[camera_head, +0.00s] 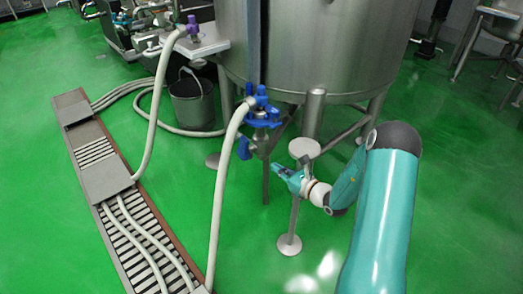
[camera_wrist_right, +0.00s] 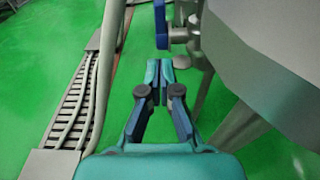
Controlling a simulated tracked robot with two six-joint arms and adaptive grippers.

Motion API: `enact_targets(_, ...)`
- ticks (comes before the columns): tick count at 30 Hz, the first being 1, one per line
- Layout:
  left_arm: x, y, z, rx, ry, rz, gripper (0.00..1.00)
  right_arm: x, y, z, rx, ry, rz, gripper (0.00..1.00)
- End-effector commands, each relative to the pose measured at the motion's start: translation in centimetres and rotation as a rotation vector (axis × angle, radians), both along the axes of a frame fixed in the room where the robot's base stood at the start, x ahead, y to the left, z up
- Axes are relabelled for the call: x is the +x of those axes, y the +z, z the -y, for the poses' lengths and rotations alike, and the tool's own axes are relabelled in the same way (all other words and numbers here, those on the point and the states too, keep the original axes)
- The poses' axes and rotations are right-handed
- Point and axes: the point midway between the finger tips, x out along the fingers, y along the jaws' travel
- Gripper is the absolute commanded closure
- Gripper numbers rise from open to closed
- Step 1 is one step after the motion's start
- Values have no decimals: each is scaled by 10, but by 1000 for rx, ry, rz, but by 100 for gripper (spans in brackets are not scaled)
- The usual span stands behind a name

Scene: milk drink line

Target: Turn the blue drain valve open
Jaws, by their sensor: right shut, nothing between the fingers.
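The blue drain valve (camera_head: 262,110) sits under the steel tank in the head view, with a pale hose joined to it. A blue handle-like part (camera_head: 244,148) sticks out at its lower left. In the right wrist view a blue upright part (camera_wrist_right: 160,24) shows ahead of the fingertips, at the top edge. My right gripper (camera_head: 277,169) is shut and empty, just below and right of the valve, apart from it. It also shows in the right wrist view (camera_wrist_right: 159,72), its fingertips close together. My left gripper is not in view.
The steel tank (camera_head: 310,45) stands on legs above and behind. A grated floor drain (camera_head: 120,235) with hoses lies at left. A bucket (camera_head: 192,104) stands behind the hose.

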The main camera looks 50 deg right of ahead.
Motion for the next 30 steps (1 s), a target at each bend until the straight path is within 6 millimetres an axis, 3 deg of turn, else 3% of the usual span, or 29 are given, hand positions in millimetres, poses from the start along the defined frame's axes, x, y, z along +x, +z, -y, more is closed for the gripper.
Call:
enact_targets(1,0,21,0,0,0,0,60,-4,5,-1,7,-2,7,100)
enact_targets(3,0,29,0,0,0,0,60,-6,1,-1,4,-4,23,100)
enact_targets(11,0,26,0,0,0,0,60,7,-11,-1,-6,-5,42,100)
enact_targets(24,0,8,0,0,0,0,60,91,-22,6,-5,-5,43,100)
enact_targets(30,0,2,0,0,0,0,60,118,-16,9,-5,-6,42,100)
